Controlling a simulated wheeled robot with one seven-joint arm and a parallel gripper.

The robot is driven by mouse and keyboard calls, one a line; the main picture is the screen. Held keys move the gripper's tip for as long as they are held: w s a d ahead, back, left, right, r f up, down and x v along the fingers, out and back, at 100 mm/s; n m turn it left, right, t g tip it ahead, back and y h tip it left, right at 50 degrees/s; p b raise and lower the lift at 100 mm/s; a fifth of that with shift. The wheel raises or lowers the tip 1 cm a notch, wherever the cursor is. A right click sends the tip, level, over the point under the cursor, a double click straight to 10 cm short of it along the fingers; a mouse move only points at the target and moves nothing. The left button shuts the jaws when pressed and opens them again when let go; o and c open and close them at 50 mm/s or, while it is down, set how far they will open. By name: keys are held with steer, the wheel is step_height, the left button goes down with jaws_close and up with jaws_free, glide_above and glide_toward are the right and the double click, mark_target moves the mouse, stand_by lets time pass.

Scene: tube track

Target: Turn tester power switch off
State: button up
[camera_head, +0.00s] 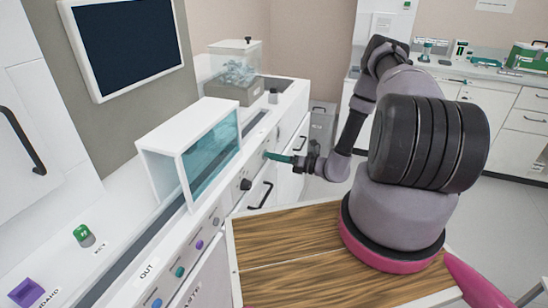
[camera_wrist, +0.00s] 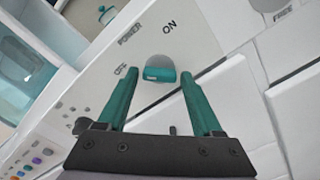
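The power switch (camera_wrist: 160,69) is a small knob, grey on top with a teal front face, on a pale panel (camera_wrist: 200,45) in the wrist view. The panel is marked POWER, with OFF to the knob's left and ON above it to the right. I cannot tell for sure which mark the switch is set to. My gripper (camera_wrist: 163,88) is open, its two teal fingers on either side of and just short of the knob, with a gap showing on both sides. In the head view my gripper (camera_head: 268,155) reaches the white machine's front; the switch cannot be made out there.
A white box with a glass front (camera_head: 185,155) stands on the counter, left of my gripper. Coloured buttons (camera_head: 180,271) and a black knob (camera_head: 245,184) line the front panel. A black drawer handle (camera_head: 260,195) sits below. A wooden top (camera_head: 290,235) lies nearer.

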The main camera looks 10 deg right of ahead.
steer(key=shift+o, duration=0.3)
steer(key=shift+w+r, duration=0.1)
steer(key=v, duration=1.1)
steer(key=shift+a, duration=0.1)
